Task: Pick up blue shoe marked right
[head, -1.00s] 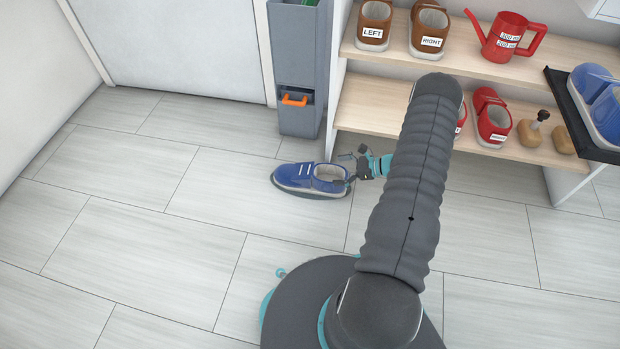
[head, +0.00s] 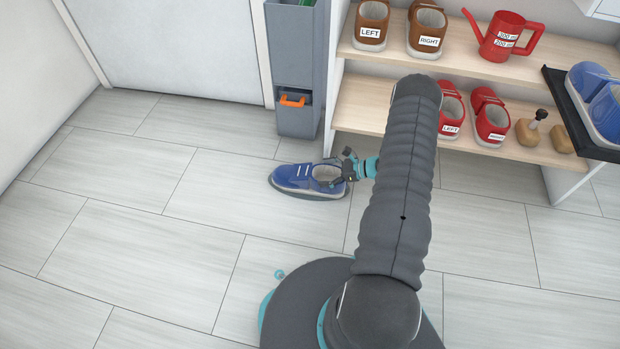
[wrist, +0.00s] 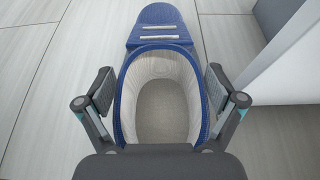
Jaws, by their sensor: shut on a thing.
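A blue shoe (head: 294,178) with a pale lining and white straps rests on the floor in the head view, toe to the left. It fills the middle of the wrist view (wrist: 160,33), opening and heel nearest me. No label shows on it, so I cannot read a marking. My gripper (head: 341,173) is at its heel end, with one finger on each side of the heel in the wrist view (wrist: 160,92). It is shut on the shoe. The outer back of the heel is hidden by my gripper.
A wooden shelf (head: 377,113) holds brown shoes (head: 371,25), red shoes (head: 489,120) and a red watering can (head: 503,40). A grey cabinet (head: 296,60) stands behind. Floor at left is clear.

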